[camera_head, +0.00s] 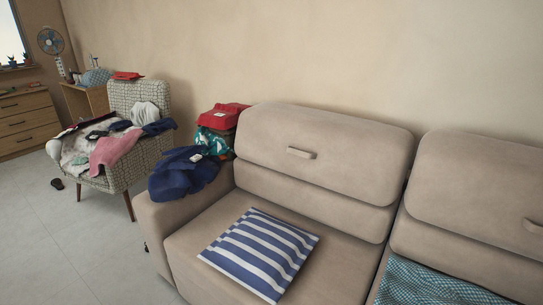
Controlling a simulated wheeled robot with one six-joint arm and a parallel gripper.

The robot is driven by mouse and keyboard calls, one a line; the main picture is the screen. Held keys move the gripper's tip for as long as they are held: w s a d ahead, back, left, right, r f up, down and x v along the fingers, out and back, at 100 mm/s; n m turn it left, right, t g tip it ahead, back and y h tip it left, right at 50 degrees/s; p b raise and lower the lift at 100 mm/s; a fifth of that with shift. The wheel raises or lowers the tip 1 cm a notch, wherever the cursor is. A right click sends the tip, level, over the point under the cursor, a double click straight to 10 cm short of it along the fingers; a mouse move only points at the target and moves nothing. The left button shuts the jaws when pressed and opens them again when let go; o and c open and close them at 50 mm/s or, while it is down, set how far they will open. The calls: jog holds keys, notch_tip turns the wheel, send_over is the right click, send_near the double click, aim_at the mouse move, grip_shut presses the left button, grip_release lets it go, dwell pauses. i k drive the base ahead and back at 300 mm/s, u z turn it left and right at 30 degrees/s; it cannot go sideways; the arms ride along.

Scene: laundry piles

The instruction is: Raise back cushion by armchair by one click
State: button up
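The beige sofa's left back cushion (325,145), the one nearer the armchair, has a small tan pull handle (301,153) on its front. A lower back section (310,205) shows beneath it. The patterned armchair (139,98) stands to the left, heaped with clothes. My gripper is not in view.
A blue-and-white striped pillow (260,252) lies on the left seat. A teal patterned cloth (430,288) lies on the right seat. Navy clothing (182,174) covers the left armrest, with red cloth (222,116) behind it. Bare floor (75,245) lies at the lower left.

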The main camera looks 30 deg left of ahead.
aim_at(369, 161)
jog(key=u, duration=2.7)
jog(key=i, duration=2.4)
jog(key=z, duration=3)
jog(key=i, duration=0.5)
jog(key=u, duration=0.1)
